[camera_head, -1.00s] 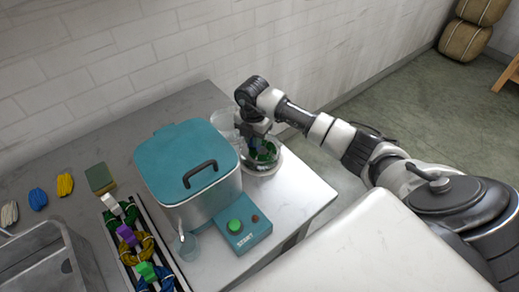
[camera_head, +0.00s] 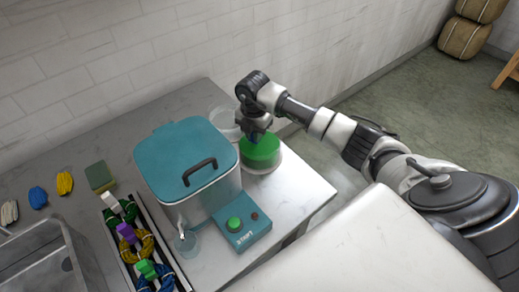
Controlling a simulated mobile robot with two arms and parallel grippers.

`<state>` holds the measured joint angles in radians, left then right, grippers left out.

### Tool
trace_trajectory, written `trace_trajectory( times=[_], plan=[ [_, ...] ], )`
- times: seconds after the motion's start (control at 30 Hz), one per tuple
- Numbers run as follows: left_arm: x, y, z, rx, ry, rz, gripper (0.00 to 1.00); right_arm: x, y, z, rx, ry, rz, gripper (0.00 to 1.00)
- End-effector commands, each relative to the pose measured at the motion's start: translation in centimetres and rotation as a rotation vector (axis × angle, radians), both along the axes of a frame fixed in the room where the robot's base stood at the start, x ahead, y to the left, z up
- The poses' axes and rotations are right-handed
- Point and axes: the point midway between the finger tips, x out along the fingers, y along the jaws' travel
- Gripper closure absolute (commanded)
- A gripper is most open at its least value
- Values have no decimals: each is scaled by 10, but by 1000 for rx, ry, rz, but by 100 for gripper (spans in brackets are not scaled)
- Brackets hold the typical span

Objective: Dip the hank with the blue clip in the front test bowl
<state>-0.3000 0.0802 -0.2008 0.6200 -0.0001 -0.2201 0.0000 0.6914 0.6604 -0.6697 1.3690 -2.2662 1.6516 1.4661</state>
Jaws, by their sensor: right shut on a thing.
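My right gripper (camera_head: 257,133) points down over the front test bowl (camera_head: 262,170), to the right of the teal-lidded vat. It is shut on the hank with the blue clip; a bit of the blue clip (camera_head: 256,138) shows at the fingertips. The hank's yarn cannot be told apart from the bright green that fills the bowl, so how deep it sits is unclear. A second clear bowl (camera_head: 221,118) stands behind, partly hidden by my arm. My left gripper is not in view.
The vat (camera_head: 185,145) stands close left of the bowl, with a START button box (camera_head: 243,226) in front. A rack (camera_head: 112,240) holds hanks with white, purple and green clips. A metal sink (camera_head: 45,265) is at lower left. The table's right corner is bare.

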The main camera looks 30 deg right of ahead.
Motion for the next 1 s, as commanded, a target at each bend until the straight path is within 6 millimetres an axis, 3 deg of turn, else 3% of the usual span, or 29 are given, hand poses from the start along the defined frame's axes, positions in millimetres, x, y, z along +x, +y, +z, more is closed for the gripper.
trace_trajectory(
  times=[0.6,1.0],
  plan=[
    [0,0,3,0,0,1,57,-6,13,-8,1,0,0,100],
    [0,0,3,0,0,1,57,-5,9,-6,0,0,-1,100]
  ],
)
